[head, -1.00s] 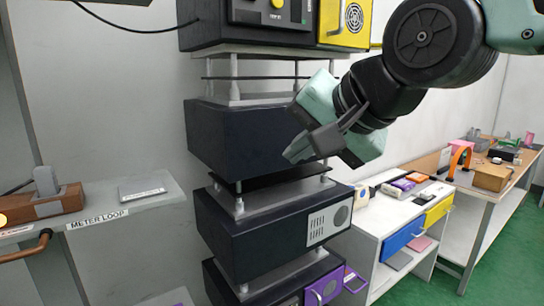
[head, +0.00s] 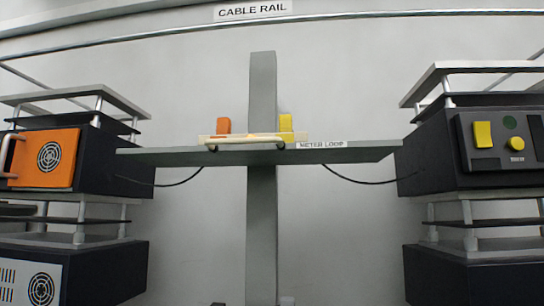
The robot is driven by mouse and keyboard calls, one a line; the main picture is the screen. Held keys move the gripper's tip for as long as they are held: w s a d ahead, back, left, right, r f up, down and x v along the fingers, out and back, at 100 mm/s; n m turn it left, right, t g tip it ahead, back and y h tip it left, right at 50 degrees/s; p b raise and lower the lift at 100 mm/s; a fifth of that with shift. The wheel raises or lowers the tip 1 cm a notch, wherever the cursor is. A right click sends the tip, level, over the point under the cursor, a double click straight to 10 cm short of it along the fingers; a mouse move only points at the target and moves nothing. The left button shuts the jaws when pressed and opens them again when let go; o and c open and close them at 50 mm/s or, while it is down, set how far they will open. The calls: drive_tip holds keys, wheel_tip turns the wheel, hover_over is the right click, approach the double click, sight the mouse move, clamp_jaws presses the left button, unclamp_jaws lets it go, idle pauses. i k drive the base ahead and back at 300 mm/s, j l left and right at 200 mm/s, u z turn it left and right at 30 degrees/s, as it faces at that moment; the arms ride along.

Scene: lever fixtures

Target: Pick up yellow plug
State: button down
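The yellow plug (head: 286,124) is a small upright block on the grey shelf (head: 368,153) labelled METER LOOP. It stands behind the right end of a pale horizontal bar, which hides its lower part. My gripper is not in the head view now.
A rack with an orange panel (head: 44,158) stands at left. A dark unit (head: 499,140) with a yellow switch and yellow knob stands at right. Black cables (head: 372,181) hang between shelf and racks. A cable rail (head: 175,32) runs above.

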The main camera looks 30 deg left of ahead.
sight(286, 122)
drive_tip(key=u, duration=1.25)
drive_tip(key=l+u, duration=0.2)
drive_tip(key=k+l+u, duration=0.15)
drive_tip(key=l, duration=0.1)
